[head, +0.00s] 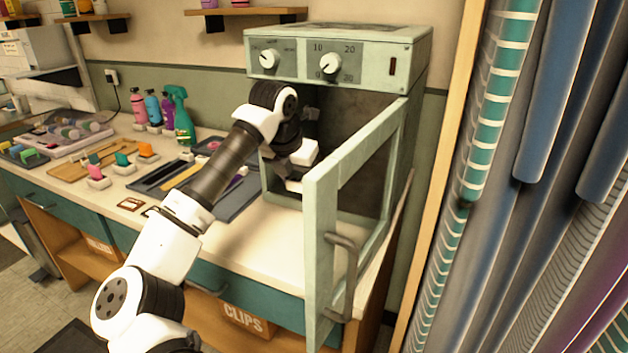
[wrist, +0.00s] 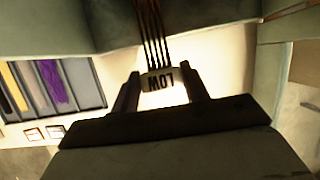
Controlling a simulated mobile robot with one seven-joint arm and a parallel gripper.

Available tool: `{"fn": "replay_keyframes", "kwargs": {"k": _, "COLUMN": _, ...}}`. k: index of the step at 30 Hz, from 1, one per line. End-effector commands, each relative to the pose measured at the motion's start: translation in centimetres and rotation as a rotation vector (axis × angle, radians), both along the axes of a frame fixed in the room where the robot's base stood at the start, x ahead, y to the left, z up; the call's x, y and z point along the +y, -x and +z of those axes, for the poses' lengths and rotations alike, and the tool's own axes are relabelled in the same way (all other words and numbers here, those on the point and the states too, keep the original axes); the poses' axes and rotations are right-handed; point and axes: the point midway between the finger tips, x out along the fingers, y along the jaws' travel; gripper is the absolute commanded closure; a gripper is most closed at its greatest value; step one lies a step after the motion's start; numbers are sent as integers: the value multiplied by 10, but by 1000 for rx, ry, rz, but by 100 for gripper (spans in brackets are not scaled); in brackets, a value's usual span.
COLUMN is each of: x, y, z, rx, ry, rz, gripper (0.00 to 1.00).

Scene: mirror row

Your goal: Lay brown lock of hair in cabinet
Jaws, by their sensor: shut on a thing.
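The cabinet (head: 402,55) is a pale green box with dials on its front, standing on the counter. Its framed door (head: 322,240) is swung open toward me. My gripper (head: 293,181) is at the cabinet's open front, by its left side, partly hidden by my arm. In the wrist view my gripper (wrist: 160,88) is shut on the tag end of the brown lock of hair (wrist: 152,35). The pale tag reads LOW, upside down. The brown strands reach away from the fingers toward the cabinet. The lock cannot be made out in the head view.
A dark tray (head: 235,203) with strips, one purple, lies left of the cabinet; it also shows in the wrist view (wrist: 84,85). Bottles (head: 152,108), a green spray bottle (head: 181,118) and clips stand further left. Hanging strips (head: 545,90) fill the right side.

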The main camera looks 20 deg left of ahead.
Motion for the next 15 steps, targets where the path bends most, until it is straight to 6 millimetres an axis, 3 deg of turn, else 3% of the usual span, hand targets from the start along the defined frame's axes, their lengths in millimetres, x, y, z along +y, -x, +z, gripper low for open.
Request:
{"fn": "replay_keyframes", "kwargs": {"k": 3, "x": -2, "y": -31, "z": 4, "rx": 2, "ry": 3, "rz": 0, "gripper": 82}}
{"fn": "replay_keyframes", "kwargs": {"k": 9, "x": -4, "y": -70, "z": 3, "rx": 0, "ry": 2, "rz": -1, "gripper": 82}}
{"fn": "replay_keyframes", "kwargs": {"k": 15, "x": -2, "y": -74, "z": -23, "rx": 1, "ry": 1, "rz": -1, "gripper": 82}}
